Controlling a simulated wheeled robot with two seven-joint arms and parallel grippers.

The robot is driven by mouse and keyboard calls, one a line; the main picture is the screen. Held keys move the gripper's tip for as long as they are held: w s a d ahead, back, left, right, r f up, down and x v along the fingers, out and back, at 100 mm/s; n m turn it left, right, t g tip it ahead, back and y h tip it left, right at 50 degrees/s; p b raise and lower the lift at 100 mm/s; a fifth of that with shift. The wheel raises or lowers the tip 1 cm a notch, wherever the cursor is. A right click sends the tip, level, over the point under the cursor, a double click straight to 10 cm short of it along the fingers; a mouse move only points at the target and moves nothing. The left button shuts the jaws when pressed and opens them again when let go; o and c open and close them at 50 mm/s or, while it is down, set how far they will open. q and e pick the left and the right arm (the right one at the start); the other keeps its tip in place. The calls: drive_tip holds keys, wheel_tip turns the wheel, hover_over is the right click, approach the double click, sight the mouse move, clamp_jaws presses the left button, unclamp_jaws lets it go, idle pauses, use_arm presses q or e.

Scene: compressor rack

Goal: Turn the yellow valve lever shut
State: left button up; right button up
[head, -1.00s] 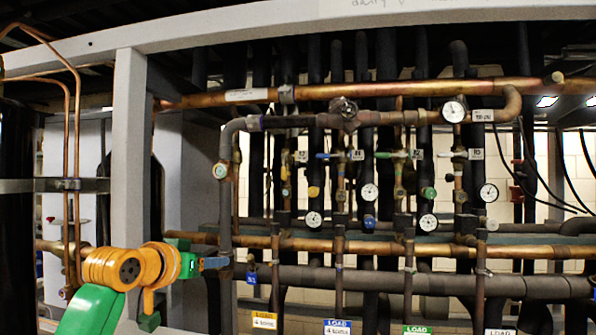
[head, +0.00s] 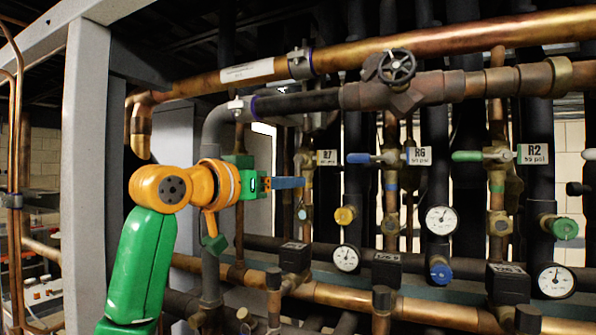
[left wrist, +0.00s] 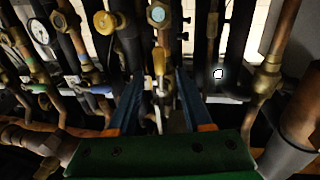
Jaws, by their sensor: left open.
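The yellow lever cannot be made out in the head view. My right gripper is not in view.
A blue lever (head: 360,158) at tag R6 and a green lever (head: 466,156) at tag R2 are to the right. A grey post (head: 86,170) stands at the left. Copper pipes (head: 400,304) run below, and a round handwheel (head: 397,67) sits above.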

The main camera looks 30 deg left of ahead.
use_arm(q)
drive_tip(key=w, duration=0.4)
drive_tip(key=shift+d+f+p, duration=0.25)
drive_tip(key=shift+d+p, duration=0.05)
drive_tip(key=shift+p, duration=0.1)
drive_tip(key=shift+s+r, duration=0.1)
drive_tip(key=shift+s, duration=0.2)
clamp_jaws()
drive_tip(key=shift+r, duration=0.1)
idle(0.5)
